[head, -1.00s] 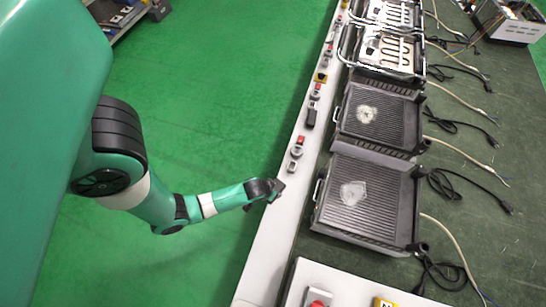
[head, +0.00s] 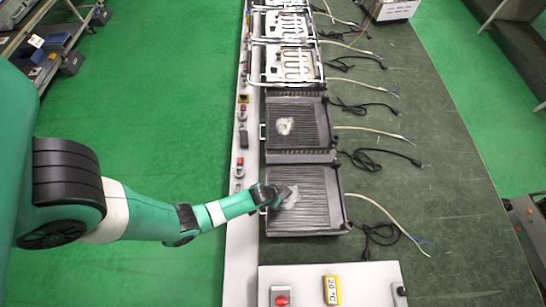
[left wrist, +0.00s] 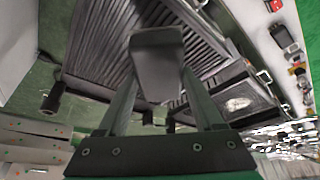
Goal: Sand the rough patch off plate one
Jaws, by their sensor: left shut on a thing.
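The nearest black ribbed plate (head: 318,205) lies on the green bench with a pale grey rough patch (head: 292,200) on its left half. My left gripper (head: 279,194) is at that patch and partly covers it. It is shut on a dark grey block (left wrist: 157,60), seen between its fingers in the left wrist view. Whether the block touches the plate I cannot tell. The ribbed plate (left wrist: 102,38) also fills the upper left of the wrist view. A second ribbed plate (head: 311,125) behind has its own pale patch (head: 285,126). My right gripper is not in view.
Further plates with exposed heating coils (head: 297,62) stand behind in the row. A white rail with switches (head: 241,150) runs along the left. Cables (head: 372,160) lie on the right. A white control panel (head: 365,280) is in front.

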